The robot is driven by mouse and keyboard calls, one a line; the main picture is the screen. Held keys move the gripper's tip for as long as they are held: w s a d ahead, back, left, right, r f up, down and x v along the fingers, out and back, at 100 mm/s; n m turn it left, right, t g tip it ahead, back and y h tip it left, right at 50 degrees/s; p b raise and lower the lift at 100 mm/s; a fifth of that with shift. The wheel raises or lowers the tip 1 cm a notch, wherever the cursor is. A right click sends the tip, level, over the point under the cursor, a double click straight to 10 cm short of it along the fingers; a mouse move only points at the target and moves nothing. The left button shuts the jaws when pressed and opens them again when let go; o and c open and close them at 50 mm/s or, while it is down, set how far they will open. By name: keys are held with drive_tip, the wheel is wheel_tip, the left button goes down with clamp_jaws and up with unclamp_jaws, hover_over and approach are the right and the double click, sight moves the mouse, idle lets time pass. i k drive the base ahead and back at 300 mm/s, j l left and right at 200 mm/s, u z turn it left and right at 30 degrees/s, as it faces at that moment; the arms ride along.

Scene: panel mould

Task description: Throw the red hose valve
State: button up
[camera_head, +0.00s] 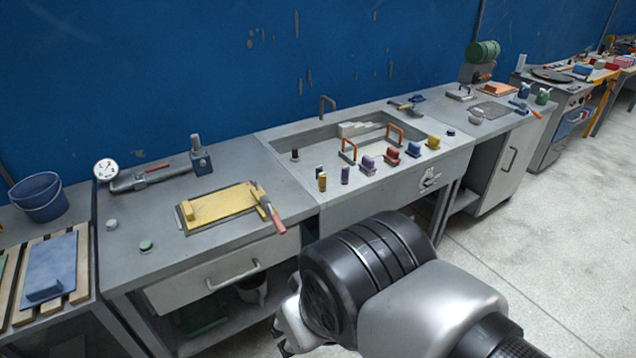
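A grey pipe-like fitting (178,176) lies at the back of the left worktop, with a slim red lever (154,168) along its top. This red lever looks like the hose valve, but it is small and I cannot be sure. A round white gauge (105,169) stands at its left end. My gripper (286,328) is at the bottom middle, in front of the bench and well apart from the red lever. My wrist hides most of it, so its opening does not show.
A yellow board (218,207) with a red-handled tool (271,212) lies nearer the front. Small coloured blocks, including a red one (391,157), line the sink's front edge (350,184). A blue bucket (38,196) stands at far left. Floor at right is clear.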

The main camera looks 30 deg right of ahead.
sight(152, 169)
drive_tip(key=i+j, duration=0.2)
drive_tip(key=i, duration=0.2)
drive_tip(key=i+j, duration=0.25)
drive_tip(key=i, duration=0.15)
drive_tip(key=i+j, duration=0.2)
drive_tip(key=i, duration=0.7)
